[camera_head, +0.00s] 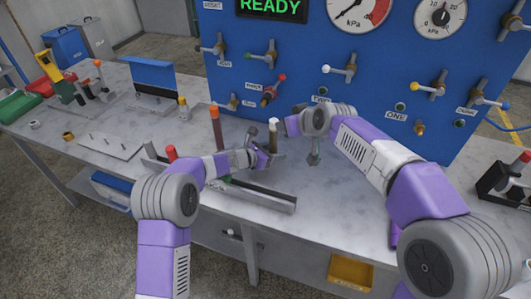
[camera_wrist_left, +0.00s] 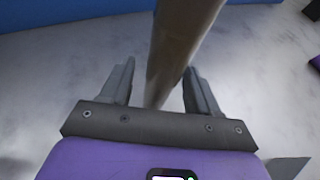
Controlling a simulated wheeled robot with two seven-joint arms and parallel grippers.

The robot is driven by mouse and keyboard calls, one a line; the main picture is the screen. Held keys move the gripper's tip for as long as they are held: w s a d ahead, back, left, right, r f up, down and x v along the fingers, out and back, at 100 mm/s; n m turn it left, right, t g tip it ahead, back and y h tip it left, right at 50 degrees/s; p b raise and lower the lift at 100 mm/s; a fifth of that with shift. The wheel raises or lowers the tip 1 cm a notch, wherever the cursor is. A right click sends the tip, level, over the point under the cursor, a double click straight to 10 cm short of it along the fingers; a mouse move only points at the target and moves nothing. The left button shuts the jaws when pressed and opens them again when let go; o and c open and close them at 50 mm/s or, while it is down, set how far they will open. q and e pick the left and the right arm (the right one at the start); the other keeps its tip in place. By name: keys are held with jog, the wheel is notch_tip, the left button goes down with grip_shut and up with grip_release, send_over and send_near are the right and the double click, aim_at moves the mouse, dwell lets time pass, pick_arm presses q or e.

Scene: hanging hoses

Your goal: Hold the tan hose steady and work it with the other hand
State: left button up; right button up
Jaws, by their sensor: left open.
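The tan hose (camera_head: 273,137) stands upright with a white top, on the bench in front of the blue panel. In the left wrist view the hose (camera_wrist_left: 178,50) runs between the two fingers of my left gripper (camera_wrist_left: 160,70), with a gap visible on the right side. The left gripper (camera_head: 268,156) is open around the lower part of the hose. My right gripper (camera_head: 291,126) is close to the hose's upper part, to its right; its fingers are too small and hidden to read.
An orange-topped hose (camera_head: 215,128) and a red-topped one (camera_head: 171,152) stand to the left. A grey rail (camera_head: 265,196) lies in front. The blue panel (camera_head: 385,120) with several valves and gauges closes off the back. The bench (camera_head: 335,205) is clear at the right front.

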pick_arm(q)
jog(key=shift+x, duration=1)
